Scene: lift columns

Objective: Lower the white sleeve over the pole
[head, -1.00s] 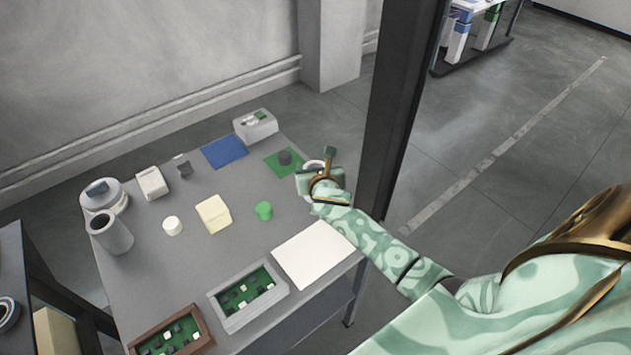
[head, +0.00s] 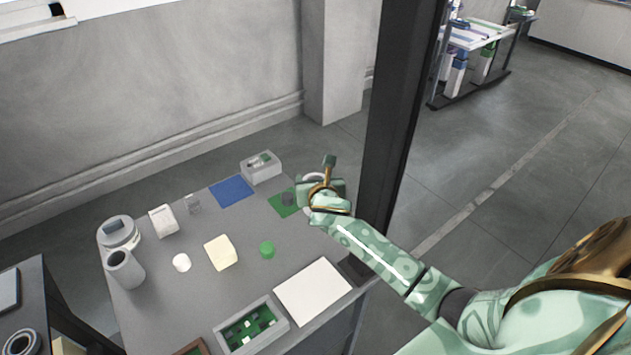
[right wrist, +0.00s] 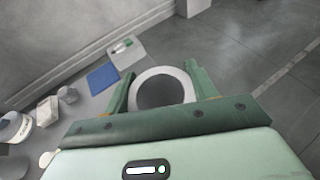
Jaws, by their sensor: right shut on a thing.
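My right gripper (head: 319,182) is shut on the white sleeve (head: 312,177), a hollow ring-ended tube mostly hidden behind the gripper in the head view. In the right wrist view the sleeve's round white rim (right wrist: 162,71) shows between the two green fingers, with a dark opening. A short dark grey post (head: 288,198) stands on a green square (head: 279,204) at the table's far right, just left of and below the gripper in the head view. I cannot tell whether this is the pole. The sleeve appears apart from it. My left gripper is out of view.
The grey table (head: 190,292) carries a blue mat (head: 231,190), a grey box (head: 261,167), a cream block (head: 221,253), a green cylinder (head: 267,250), a white sheet (head: 313,291) and a green-lined tray (head: 250,326). A dark upright column (head: 398,120) rises close right of my gripper.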

